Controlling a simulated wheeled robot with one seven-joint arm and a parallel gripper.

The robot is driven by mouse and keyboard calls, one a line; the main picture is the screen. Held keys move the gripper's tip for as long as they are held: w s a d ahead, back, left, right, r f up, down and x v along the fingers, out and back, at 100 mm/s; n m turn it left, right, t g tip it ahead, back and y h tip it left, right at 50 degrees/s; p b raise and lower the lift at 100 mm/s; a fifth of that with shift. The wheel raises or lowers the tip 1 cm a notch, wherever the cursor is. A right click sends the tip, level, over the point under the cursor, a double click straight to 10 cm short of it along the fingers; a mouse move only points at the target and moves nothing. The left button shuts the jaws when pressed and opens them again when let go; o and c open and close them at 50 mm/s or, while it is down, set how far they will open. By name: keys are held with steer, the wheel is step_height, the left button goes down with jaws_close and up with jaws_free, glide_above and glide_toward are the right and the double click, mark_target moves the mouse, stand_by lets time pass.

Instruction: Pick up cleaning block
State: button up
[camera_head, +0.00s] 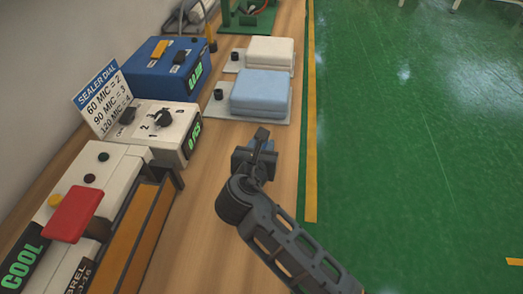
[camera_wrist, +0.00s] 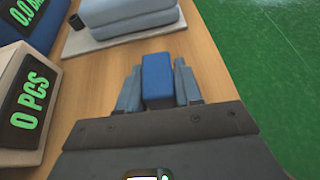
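The cleaning block appears to be the small dark blue block (camera_wrist: 158,78) in the wrist view. It lies between the two fingers of my gripper (camera_wrist: 159,90), with a finger close along each side. I cannot tell whether the fingers press on it or leave a thin gap. In the head view my gripper (camera_head: 262,150) points down over the wooden table, and only a bit of blue shows between its dark parts. Whether the block rests on the table or is lifted cannot be told.
A light blue mattress-like stack (camera_head: 262,90) on a grey plate is just beyond my gripper, with a white stack (camera_head: 270,52) behind. A counter box (camera_head: 160,125), a blue box (camera_head: 160,68) and a sealer with a red handle (camera_head: 75,212) stand left. Green floor (camera_head: 420,150) lies right.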

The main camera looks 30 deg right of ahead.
steer(key=c, duration=0.5)
steer(key=shift+r, duration=0.1)
steer(key=shift+c, duration=0.2)
